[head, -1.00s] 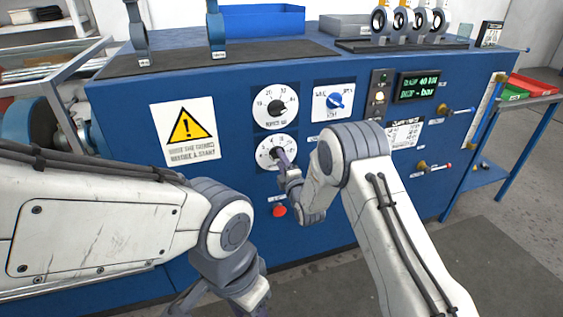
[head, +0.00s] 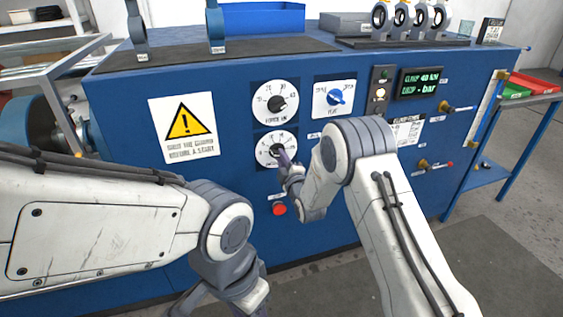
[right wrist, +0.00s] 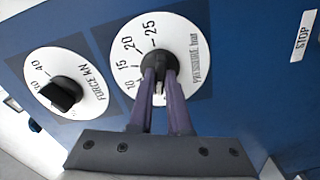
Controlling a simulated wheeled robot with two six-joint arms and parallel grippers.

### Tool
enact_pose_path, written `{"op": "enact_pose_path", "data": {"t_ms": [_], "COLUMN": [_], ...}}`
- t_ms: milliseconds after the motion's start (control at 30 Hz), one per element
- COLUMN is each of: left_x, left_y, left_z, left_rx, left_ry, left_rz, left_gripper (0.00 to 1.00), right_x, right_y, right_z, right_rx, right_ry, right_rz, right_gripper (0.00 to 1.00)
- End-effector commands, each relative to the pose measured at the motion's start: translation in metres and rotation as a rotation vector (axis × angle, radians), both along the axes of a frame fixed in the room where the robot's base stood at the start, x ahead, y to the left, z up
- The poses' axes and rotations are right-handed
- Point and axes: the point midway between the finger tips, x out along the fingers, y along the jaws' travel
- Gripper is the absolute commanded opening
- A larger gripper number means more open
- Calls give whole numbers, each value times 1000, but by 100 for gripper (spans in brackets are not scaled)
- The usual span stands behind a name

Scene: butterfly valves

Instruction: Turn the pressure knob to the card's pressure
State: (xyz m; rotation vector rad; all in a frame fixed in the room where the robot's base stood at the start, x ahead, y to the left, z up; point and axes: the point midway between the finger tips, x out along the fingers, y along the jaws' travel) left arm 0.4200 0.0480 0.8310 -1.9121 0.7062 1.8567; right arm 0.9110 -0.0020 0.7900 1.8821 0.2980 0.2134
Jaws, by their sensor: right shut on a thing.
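The pressure knob (right wrist: 160,62) is a black knob on a white dial (right wrist: 185,40) marked "PRESSURE bar". My right gripper (right wrist: 160,75) is shut on the knob, with purple fingers on both sides. The numbers 10 to 25 show; the gripper hides the lower dial. In the head view the pressure dial (head: 268,141) is the lower of two, and my right gripper (head: 284,160) reaches it from the right. A small dark card (head: 491,30) stands at the bench's back right, its text too small to read. My left arm ends at the bottom edge; its fingers are not clear.
The force dial (head: 275,92) is just above, with a blue-knobbed switch (head: 335,97) to its right. A red button (head: 279,209) sits below. Butterfly valves (head: 401,20) stand on top.

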Motion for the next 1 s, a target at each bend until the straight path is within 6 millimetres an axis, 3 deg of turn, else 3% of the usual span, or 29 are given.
{"op": "enact_pose_path", "data": {"t_ms": [1000], "left_x": [0], "left_y": [0], "left_z": [-53], "left_rx": [0], "left_ry": [0], "left_rz": [0], "left_gripper": [50], "right_x": [0], "right_y": [0], "right_z": [-2], "right_rx": [918], "right_ry": [300], "right_rz": [0], "right_gripper": [0]}}
